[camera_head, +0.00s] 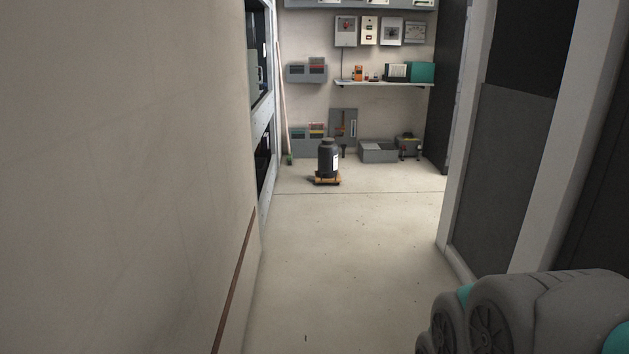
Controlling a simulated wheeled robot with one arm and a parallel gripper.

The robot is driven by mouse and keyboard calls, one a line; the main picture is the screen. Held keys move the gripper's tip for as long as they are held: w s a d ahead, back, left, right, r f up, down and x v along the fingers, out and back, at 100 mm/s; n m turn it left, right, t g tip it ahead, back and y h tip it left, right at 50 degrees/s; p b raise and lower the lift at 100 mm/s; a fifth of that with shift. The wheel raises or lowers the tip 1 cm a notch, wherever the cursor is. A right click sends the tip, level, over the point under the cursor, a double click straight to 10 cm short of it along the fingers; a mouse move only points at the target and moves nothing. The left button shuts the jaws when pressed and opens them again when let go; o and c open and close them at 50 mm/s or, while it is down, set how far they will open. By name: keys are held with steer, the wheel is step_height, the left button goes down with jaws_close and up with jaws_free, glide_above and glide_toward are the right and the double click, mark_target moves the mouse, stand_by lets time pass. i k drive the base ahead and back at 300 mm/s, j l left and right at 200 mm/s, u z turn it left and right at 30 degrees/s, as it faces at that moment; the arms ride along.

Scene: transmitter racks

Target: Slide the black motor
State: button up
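A black, upright, rounded body with a narrower top and a white label, which looks like the black motor (328,160), stands on the floor at the far end of the passage. It rests on a small yellow-brown base (327,181). Nothing touches it from my side. My gripper is not in view; only grey and teal links of my arm show at the lower right, far from the motor.
A plain wall (120,180) runs along the left, and a doorway frame (466,130) stands on the right. The floor (350,260) between is clear. Behind the motor are a grey bin (378,153), a shelf (385,84) and wall boxes. A rack (262,120) stands left.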

mark_target(328, 171)
steer(key=i, duration=2.95)
steer(key=i+l, duration=0.1)
steer(key=i, duration=2.8)
steer(key=j+u, duration=0.05)
steer(key=j, duration=0.05)
